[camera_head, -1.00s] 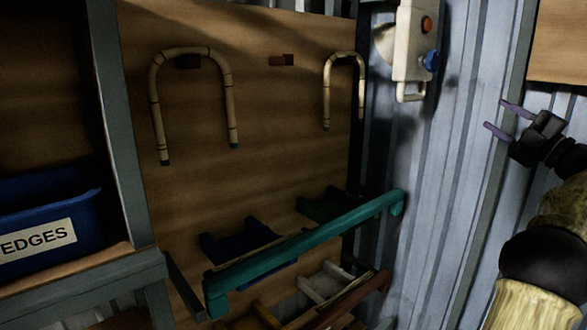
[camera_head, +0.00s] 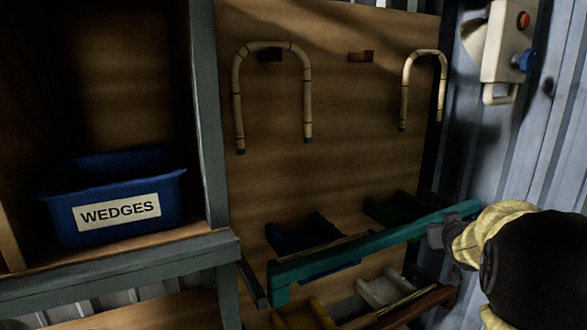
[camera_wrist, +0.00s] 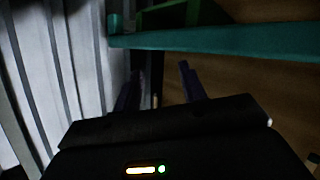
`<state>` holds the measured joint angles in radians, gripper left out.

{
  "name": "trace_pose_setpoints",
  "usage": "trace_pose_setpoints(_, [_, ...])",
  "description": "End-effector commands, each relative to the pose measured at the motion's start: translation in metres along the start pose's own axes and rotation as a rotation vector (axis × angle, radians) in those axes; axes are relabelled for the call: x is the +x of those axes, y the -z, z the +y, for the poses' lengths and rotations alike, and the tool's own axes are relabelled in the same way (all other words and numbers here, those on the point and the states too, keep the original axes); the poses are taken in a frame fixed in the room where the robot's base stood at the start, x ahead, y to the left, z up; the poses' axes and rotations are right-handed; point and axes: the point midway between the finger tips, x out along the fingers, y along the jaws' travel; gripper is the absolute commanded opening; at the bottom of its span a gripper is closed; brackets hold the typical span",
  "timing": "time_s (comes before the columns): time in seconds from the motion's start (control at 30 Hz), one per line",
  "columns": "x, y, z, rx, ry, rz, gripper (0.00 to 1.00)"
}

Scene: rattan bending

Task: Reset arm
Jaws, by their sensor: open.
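My gripper (camera_wrist: 160,88) shows in the wrist view with its two dark purple fingers apart and nothing between them. Just beyond the fingertips a teal bar (camera_wrist: 220,40) runs across the view; I cannot tell whether the fingers touch it.
A bent rattan hoop (camera_head: 272,47) and a second one (camera_head: 424,53) hang on the wooden board (camera_head: 350,130). A blue bin (camera_head: 115,228) labelled WEDGES stands on a shelf at left. A white control box (camera_head: 501,45) is on the metal wall.

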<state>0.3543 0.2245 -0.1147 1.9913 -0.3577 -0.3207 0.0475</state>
Motion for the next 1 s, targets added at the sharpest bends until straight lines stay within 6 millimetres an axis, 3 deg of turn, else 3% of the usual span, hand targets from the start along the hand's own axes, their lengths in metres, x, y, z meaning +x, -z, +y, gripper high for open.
trace_pose_setpoints(0.03, [-0.009, -0.019, -0.027, 0.014, 0.038, -0.069, 0.41])
trace_pose_setpoints(0.2, [-0.050, -0.084, -0.099, 0.043, 0.146, -0.308, 0.41])
trace_pose_setpoints(0.37, [-0.105, -0.145, -0.155, 0.038, 0.241, -0.533, 0.41])
trace_pose_setpoints(0.5, [-0.163, -0.196, -0.191, 0.017, 0.316, -0.728, 0.41])
trace_pose_setpoints(0.6, [-0.201, -0.225, -0.206, -0.004, 0.356, -0.845, 0.41])
trace_pose_setpoints(0.7, [-0.224, -0.241, -0.213, -0.018, 0.378, -0.917, 0.41])
trace_pose_setpoints(1.0, [-0.232, -0.247, -0.214, -0.022, 0.384, -0.941, 0.41])
